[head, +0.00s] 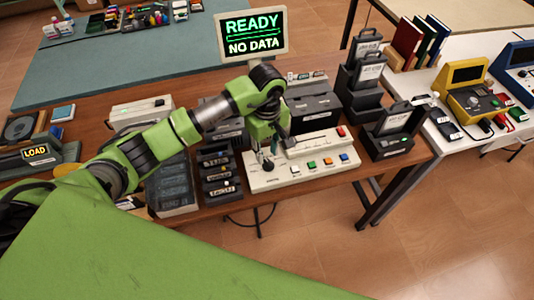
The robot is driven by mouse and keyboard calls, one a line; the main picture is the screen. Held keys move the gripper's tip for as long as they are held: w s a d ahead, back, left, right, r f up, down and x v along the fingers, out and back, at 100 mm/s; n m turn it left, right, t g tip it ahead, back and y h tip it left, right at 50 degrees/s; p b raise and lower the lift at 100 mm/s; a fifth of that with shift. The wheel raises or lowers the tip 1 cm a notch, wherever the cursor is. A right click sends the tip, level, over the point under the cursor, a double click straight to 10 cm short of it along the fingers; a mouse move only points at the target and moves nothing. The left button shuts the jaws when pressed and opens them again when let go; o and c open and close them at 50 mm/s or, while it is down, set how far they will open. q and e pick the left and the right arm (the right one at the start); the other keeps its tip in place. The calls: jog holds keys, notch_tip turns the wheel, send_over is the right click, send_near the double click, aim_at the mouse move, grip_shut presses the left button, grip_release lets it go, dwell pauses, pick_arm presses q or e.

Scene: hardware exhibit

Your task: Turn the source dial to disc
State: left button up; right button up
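My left gripper (268,147) points down over the panel's left end. A small dark knob (267,165), perhaps the source dial, shows just below its fingertips; its pointer and labels are too small to read. I cannot tell whether the fingers touch it or how far they are open. A screen (254,35) behind reads READY, NO DATA. My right gripper is not in view.
Dark labelled units (218,175) stand close left of the panel. Black slotted holders (362,75) and a case (392,130) stand to its right. A LOAD unit (38,157) is at far left. A white table with a yellow console (468,85) is at right.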

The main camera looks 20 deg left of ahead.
aim_at(267, 160)
pick_arm(q)
jog(key=shift+f, duration=1.65)
grip_shut()
